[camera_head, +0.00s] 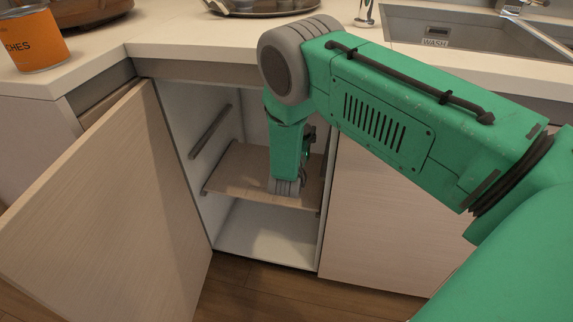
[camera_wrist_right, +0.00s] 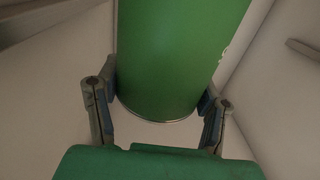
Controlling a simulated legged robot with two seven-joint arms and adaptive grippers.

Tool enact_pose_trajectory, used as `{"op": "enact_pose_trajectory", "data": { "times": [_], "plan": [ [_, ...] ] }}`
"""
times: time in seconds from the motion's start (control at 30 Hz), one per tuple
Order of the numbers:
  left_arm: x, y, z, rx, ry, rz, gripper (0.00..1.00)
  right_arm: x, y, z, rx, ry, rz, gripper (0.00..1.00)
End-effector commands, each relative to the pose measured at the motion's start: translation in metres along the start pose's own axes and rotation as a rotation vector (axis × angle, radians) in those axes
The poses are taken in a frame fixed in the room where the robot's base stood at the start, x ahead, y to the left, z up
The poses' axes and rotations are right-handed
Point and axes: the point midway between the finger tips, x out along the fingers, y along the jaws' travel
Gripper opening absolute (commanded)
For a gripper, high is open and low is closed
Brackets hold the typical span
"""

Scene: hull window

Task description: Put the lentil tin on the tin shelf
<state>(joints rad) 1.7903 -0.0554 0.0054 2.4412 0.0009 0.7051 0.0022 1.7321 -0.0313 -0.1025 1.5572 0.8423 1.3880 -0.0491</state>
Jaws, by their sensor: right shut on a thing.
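A green tin (camera_wrist_right: 175,50) fills the top middle of the right wrist view. Its label is not readable beyond a scrap of white marking at its right edge, so I cannot confirm from it that this is the lentil tin. My right gripper (camera_wrist_right: 160,88) is shut on it, one finger on each side. In the head view my green right arm reaches into the open cabinet, and its wrist hides the tin and fingers. The wooden shelf (camera_head: 235,170) is inside the cabinet, around and behind my wrist; its visible part is bare. My left gripper is not in view.
The cabinet door (camera_head: 110,210) stands open at the left, and a closed cabinet front (camera_head: 375,220) is at the right. An orange tin (camera_head: 35,42) stands on the counter (camera_head: 180,40). A sink (camera_head: 440,35) is at the back right. The white cabinet floor (camera_head: 260,237) is clear.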

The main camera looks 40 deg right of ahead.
Motion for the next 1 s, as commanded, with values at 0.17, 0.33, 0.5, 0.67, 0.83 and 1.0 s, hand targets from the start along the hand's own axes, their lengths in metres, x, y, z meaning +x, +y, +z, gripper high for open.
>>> {"op": "enact_pose_trajectory", "data": {
  "times": [0.17,0.33,0.5,0.67,0.83,1.0],
  "plan": [
    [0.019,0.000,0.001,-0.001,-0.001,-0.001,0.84,-0.003,-0.003,0.037,-0.003,0.004,-0.004,0.15],
    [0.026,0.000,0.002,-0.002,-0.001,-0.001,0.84,0.000,0.000,0.056,0.000,0.000,-0.003,0.15],
    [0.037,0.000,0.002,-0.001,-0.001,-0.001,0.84,0.001,0.002,0.081,0.001,-0.003,-0.003,0.15],
    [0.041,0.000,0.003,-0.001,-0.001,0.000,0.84,0.000,0.001,0.089,0.001,-0.001,-0.003,0.15],
    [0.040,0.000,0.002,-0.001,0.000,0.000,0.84,-0.002,0.000,0.089,-0.002,-0.006,-0.003,0.76],
    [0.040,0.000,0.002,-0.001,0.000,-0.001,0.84,-0.002,0.001,0.089,-0.001,-0.005,-0.003,0.83]
  ]
}}
